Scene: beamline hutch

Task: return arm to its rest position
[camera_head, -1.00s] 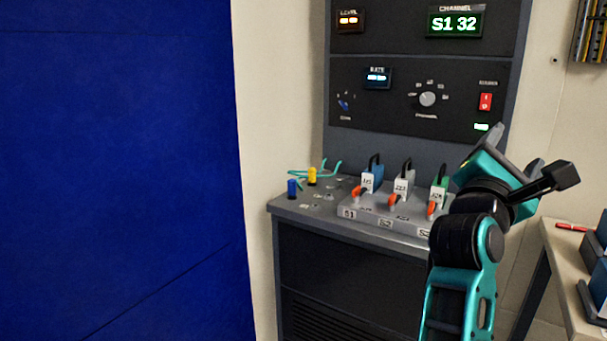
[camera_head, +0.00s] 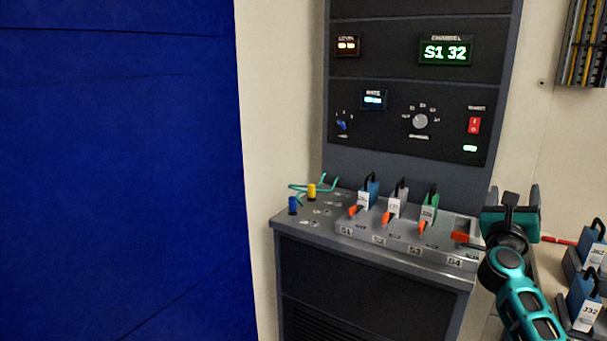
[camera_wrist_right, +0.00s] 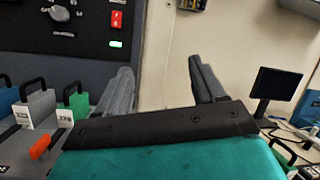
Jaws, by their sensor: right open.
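My right gripper (camera_head: 514,190) is open and empty, just right of the console's slot block, with its fingers pointing away from me. In the right wrist view its two grey fingers (camera_wrist_right: 162,84) are spread apart with only wall between them. My right arm comes up from the lower right of the head view. My left gripper is in neither view.
The slot block (camera_head: 400,243) holds a blue module (camera_head: 369,188), a grey one (camera_head: 398,196) and a green one (camera_head: 430,203), close left of my gripper. S4 is empty. Blue modules (camera_head: 584,302) stand at right. A monitor (camera_wrist_right: 276,84) shows in the wrist view.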

